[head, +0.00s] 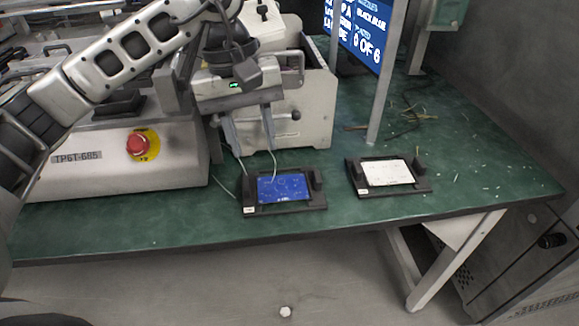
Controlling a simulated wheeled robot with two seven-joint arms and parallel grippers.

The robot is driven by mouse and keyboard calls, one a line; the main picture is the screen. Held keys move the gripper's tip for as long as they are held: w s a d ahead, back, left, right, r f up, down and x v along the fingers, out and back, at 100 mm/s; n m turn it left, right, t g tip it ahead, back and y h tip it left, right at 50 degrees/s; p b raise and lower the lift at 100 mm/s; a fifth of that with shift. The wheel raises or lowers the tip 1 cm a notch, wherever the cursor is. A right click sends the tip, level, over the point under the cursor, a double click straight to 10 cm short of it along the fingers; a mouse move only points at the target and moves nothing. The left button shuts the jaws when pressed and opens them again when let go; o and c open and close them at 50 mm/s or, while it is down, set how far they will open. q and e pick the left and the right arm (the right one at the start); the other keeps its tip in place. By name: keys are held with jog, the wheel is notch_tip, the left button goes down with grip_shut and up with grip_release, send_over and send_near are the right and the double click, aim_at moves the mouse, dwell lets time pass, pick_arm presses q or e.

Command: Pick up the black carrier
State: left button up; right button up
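Two black carriers lie on the green table in the head view. One black carrier (250,207), holding a blue panel (283,187), lies near the front edge at the middle. The other black carrier (421,187), holding a white panel (387,172), lies to its right. My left gripper (255,152) is above and just behind the carrier with the blue panel. Its two fingers point down, spread apart, with nothing seen between them. The fingers appear apart from the carrier. My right gripper is not in view.
A pale machine (110,165) with a red button (138,145) fills the left of the green table (480,165). A pale box (318,105) stands behind the gripper. A metal post (386,80) and blue screen (362,30) stand behind the carriers. The table's right side has small scraps.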

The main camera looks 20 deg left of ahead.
pick_arm(q)
jog(key=r+y, duration=0.2)
send_over(246, 186)
jog(key=s, duration=0.1)
jog(key=shift+t, duration=0.3)
jog(key=shift+w+f+b, duration=0.2)
jog(key=shift+f+b, duration=0.4)
jog(key=shift+f, duration=3.3)
jog(key=shift+w+f+b, duration=0.2)
jog(key=shift+f+b, duration=0.35)
jog(key=shift+f, duration=3.3)
grip_shut()
